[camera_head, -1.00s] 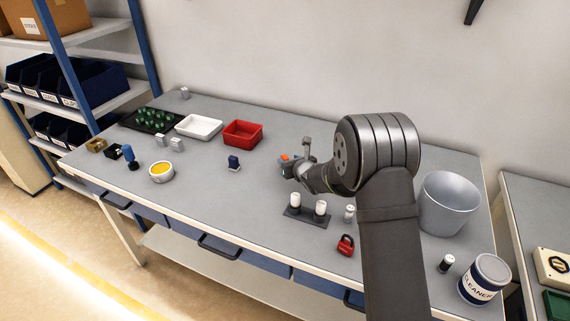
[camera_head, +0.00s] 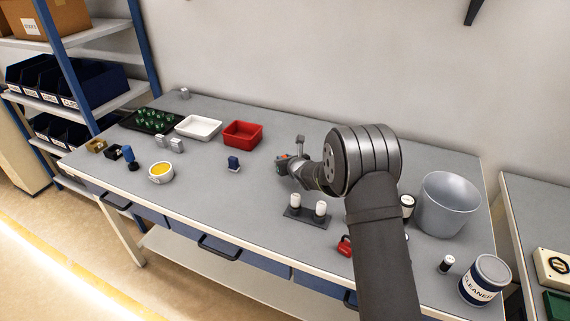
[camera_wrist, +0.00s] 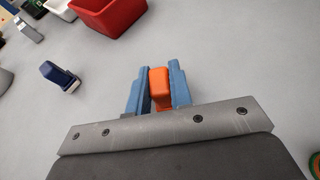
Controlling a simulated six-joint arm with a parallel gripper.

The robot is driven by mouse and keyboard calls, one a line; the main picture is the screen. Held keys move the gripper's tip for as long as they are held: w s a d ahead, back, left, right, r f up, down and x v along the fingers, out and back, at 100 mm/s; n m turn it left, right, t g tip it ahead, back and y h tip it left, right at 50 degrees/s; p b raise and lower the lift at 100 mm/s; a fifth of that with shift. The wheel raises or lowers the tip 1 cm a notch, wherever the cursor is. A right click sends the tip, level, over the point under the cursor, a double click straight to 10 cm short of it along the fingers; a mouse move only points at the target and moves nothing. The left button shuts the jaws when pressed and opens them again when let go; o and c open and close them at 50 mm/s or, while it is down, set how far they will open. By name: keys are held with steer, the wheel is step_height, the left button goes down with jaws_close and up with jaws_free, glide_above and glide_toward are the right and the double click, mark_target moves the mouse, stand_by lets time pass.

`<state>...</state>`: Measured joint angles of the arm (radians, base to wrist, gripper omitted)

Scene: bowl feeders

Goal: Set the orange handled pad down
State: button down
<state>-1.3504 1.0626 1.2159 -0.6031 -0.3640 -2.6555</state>
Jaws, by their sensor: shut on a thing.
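The orange handled pad (camera_wrist: 159,88) shows as an orange block between the two blue fingers of my gripper (camera_wrist: 158,92) in the wrist view. My gripper is shut on it. In the head view my gripper (camera_head: 283,162) is over the middle of the bench, right of a blue handled block and below right of the red bin. Only a speck of orange shows there. The pad's underside is hidden, and I cannot tell whether it touches the bench.
The red bin (camera_head: 242,133) and a blue handled block (camera_head: 234,163) stand to the left of my gripper. A dark rack with white-topped pieces (camera_head: 306,216) stands in front. A grey bucket (camera_head: 447,203) is at the right. Bare bench lies around my gripper.

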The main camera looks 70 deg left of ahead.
steer(key=shift+r, duration=0.1)
steer(key=shift+r, duration=0.7)
step_height(320, 180, up, 3)
steer(key=shift+r, duration=0.1)
steer(key=w+d+r, duration=0.6)
steer(key=w+d, duration=0.1)
steer(key=w, duration=0.1)
steer(key=w+a+n+g+h, duration=0.1)
steer(key=w+a+n+g, duration=0.15)
steer(key=w, duration=0.45)
steer(key=w+a+n+g, duration=0.1)
steer(key=w+n+g, duration=0.15)
steer(key=w, duration=0.55)
steer(key=shift+m, duration=0.3)
steer(key=s+a+f, duration=0.2)
steer(key=a, duration=0.1)
steer(key=s+a+f, duration=0.2)
steer(key=s+a, duration=0.1)
steer(key=s+a+f, duration=0.2)
steer(key=a, duration=0.1)
steer(key=shift+s+f, duration=0.2)
steer(key=shift+f, duration=2.05)
steer(key=shift+f, duration=0.1)
